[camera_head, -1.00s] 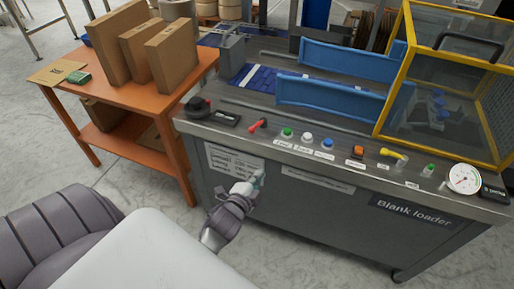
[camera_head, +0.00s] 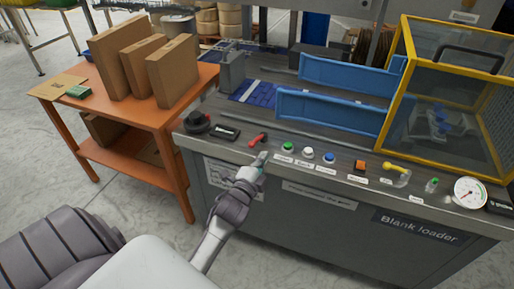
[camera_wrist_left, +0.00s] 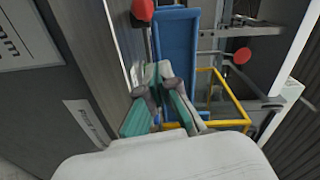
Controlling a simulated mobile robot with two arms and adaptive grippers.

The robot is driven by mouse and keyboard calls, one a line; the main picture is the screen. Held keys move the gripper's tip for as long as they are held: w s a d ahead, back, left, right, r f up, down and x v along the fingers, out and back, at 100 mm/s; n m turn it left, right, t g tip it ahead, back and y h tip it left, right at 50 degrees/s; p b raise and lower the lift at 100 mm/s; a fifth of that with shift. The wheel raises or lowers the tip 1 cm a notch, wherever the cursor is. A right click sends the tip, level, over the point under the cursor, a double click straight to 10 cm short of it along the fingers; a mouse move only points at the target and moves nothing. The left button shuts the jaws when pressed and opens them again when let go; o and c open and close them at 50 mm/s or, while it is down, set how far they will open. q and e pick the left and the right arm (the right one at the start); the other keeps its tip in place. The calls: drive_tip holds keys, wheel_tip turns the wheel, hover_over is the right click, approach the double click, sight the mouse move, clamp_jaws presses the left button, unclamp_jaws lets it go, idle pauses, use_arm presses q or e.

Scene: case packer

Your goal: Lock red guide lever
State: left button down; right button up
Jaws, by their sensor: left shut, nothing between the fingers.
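The red guide lever (camera_head: 258,140) lies on the front panel of the blank loader, left of the green button. Its red knob also seems to show at the top of the left wrist view (camera_wrist_left: 142,10). My left gripper (camera_head: 262,160) is shut and empty, just in front of the panel's edge and slightly below the lever, apart from it. In the left wrist view its closed fingers (camera_wrist_left: 160,88) point up toward the panel. My right gripper is not in view.
Green (camera_head: 288,147), white (camera_head: 308,153) and blue (camera_head: 329,158) buttons, an orange switch (camera_head: 360,167) and a yellow lever (camera_head: 394,168) line the panel. A black knob (camera_head: 197,122) sits at left. A yellow-framed guard (camera_head: 392,85) stands at right. An orange table (camera_head: 135,115) holds boxes.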

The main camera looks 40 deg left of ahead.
sight(258, 141)
use_arm(q)
drive_tip(key=shift+w+a+f, duration=0.25)
drive_tip(key=shift+w+a, duration=0.7)
drive_tip(key=shift+a, duration=0.25)
drive_tip(key=shift+w+a+f, duration=0.25)
drive_tip(key=shift+w+a, duration=0.7)
drive_tip(key=shift+a, duration=0.2)
